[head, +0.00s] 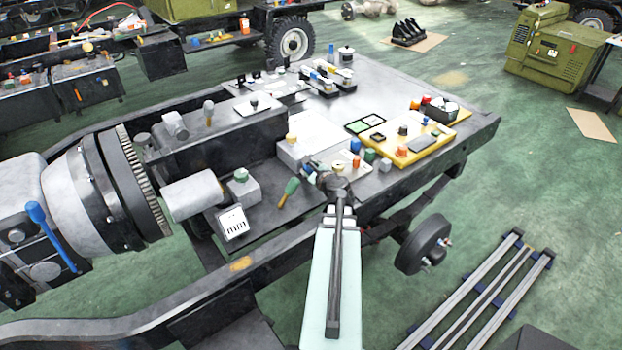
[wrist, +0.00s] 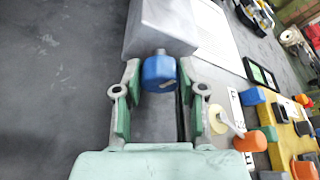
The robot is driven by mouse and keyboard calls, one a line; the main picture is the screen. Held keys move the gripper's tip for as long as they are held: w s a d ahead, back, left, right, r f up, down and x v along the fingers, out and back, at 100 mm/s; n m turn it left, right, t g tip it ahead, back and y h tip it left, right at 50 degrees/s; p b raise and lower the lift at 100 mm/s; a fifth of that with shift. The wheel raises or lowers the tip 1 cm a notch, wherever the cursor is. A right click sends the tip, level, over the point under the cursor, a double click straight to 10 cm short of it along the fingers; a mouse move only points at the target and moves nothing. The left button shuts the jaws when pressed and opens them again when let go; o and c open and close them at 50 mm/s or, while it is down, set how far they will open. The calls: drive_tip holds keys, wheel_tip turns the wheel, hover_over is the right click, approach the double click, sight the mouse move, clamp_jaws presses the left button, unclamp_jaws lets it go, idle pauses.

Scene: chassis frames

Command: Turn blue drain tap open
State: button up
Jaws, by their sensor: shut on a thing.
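The blue drain tap (wrist: 158,75) is a faceted blue knob on a short grey stem at the front of a pale grey block (wrist: 160,28) in the wrist view. My gripper (wrist: 159,82) has its green-padded fingers on both sides of the knob, shut on it. In the head view my gripper (head: 324,178) is at the bench top beside the pale block (head: 292,152); the tap cannot be made out there, likely hidden by the fingers.
A green-handled tool (head: 289,190) lies left of my gripper. A yellow board (head: 428,150) with coloured knobs stands to the right, and a small plate with a lever (wrist: 228,122) is close to my right finger. A dark chassis rail (head: 240,265) runs in front.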

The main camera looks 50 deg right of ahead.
drive_tip(key=b, duration=0.1)
drive_tip(key=n+h+b, duration=0.1)
drive_tip(key=shift+a+f+b, duration=0.1)
drive_tip(key=shift+f+b, duration=0.15)
drive_tip(key=shift+b, duration=0.1)
drive_tip(key=shift+r+n+b, duration=0.1)
drive_tip(key=shift+n+b, duration=0.3)
drive_tip(key=shift+r, duration=0.1)
drive_tip(key=o, duration=1.1)
drive_tip(key=shift+o, duration=0.2)
drive_tip(key=shift+r+p, duration=0.15)
drive_tip(key=shift+p, duration=0.3)
